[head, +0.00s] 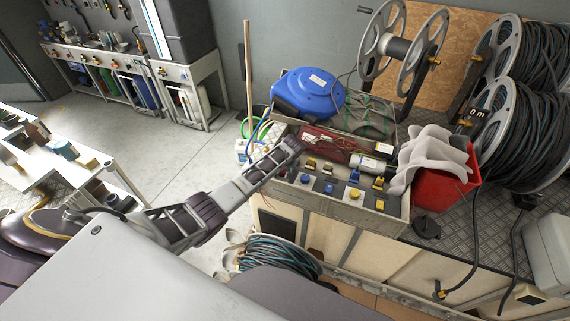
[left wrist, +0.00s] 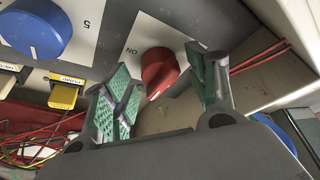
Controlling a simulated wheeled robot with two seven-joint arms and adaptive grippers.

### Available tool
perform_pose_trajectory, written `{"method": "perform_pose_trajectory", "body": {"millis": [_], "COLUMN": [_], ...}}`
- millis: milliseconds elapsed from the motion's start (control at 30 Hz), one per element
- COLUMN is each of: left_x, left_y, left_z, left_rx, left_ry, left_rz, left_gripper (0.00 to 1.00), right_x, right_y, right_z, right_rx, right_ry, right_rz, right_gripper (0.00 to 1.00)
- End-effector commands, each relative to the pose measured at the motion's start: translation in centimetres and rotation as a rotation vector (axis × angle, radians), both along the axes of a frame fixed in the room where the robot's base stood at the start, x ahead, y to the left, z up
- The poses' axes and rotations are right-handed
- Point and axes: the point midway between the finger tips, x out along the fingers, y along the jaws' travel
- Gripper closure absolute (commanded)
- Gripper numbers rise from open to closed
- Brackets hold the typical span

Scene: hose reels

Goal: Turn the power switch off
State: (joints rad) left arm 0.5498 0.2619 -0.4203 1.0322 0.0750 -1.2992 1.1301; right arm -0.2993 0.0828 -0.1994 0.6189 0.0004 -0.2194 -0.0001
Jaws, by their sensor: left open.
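A red rotary knob (left wrist: 158,70) with "ON" printed beside it, upside down in the picture, sits on a pale panel (left wrist: 115,40) in the left wrist view. My left gripper (left wrist: 160,62) is open, with green-padded fingers on either side of the knob. Whether the pads touch it cannot be told. In the head view my left gripper (head: 291,146) is at the left back edge of the control box (head: 353,213), and the red knob cannot be made out there. My right gripper is not in view.
A large blue knob (left wrist: 35,30) and a yellow switch (left wrist: 64,95) are close by in the left wrist view, with loose red wires (left wrist: 35,140). A blue hose reel (head: 309,94) stands behind the box, and a red bucket (head: 442,187) with a grey cloth stands right of it.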

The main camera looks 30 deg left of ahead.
Motion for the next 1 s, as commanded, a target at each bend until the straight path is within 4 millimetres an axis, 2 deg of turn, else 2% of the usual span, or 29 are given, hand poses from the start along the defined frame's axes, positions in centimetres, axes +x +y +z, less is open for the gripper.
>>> {"method": "perform_pose_trajectory", "body": {"millis": [367, 1000], "left_x": [-0.6, -2.2], "left_y": [-0.6, -2.5], "left_z": [2.1, 8.0], "left_rx": [0.0, 0.0], "left_ry": [0.0, 0.0], "left_rz": [0.0, 0.001], "left_gripper": [0.42, 0.42], "right_x": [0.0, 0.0], "right_y": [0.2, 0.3], "right_z": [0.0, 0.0], "right_rx": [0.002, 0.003], "right_ry": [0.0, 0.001], "right_rz": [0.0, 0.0], "right_gripper": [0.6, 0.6]}}
